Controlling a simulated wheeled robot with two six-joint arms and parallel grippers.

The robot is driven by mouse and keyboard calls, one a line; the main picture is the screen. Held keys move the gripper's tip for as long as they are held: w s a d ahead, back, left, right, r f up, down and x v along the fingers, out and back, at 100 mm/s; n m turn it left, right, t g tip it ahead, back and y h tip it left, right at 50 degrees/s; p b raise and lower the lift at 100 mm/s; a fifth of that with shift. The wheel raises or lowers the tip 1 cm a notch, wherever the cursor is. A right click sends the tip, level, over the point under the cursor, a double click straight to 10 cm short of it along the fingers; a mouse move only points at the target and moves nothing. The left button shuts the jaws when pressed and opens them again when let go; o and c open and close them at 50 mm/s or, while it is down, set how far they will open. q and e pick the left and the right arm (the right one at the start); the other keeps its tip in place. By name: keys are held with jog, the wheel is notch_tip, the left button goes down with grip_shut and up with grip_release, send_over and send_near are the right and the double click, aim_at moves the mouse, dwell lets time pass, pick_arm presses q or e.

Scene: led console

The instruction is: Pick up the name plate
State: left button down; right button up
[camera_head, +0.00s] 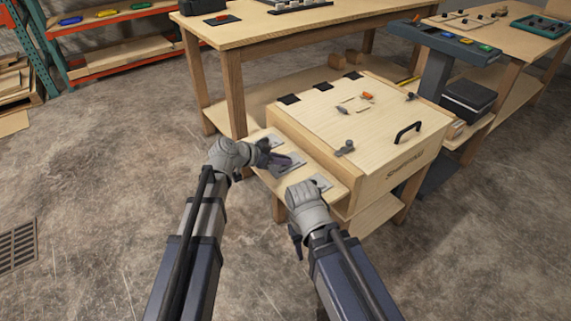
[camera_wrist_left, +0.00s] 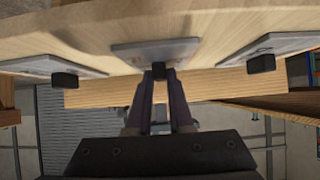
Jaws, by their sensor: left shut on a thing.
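Three flat grey plates lie in a row on a light wooden ledge (camera_head: 262,172) at the left side of the wooden console. No lettering on them is readable, so I take the middle one as the name plate (camera_head: 290,168). In the left wrist view each plate has a small black knob, and the middle plate (camera_wrist_left: 135,51) is straight ahead. My left gripper (camera_head: 276,160) is shut on that plate's knob (camera_wrist_left: 158,71), its fingers (camera_wrist_left: 159,85) on either side of it. The plate appears still flat on the ledge. My right gripper (camera_head: 296,243) hangs low beside the ledge; its jaws are unclear.
The console box (camera_head: 318,103) has a black handle (camera_head: 407,132) and small parts on top. A far plate (camera_head: 273,140) and a near plate (camera_head: 321,182) flank the middle one closely. A workbench (camera_head: 270,27) stands behind.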

pick_arm(q)
jog(key=shift+r, duration=0.15)
dwell(0.3)
notch_tip(320, 180, up, 10)
jog(key=p, duration=1)
jog(key=shift+f, duration=0.25)
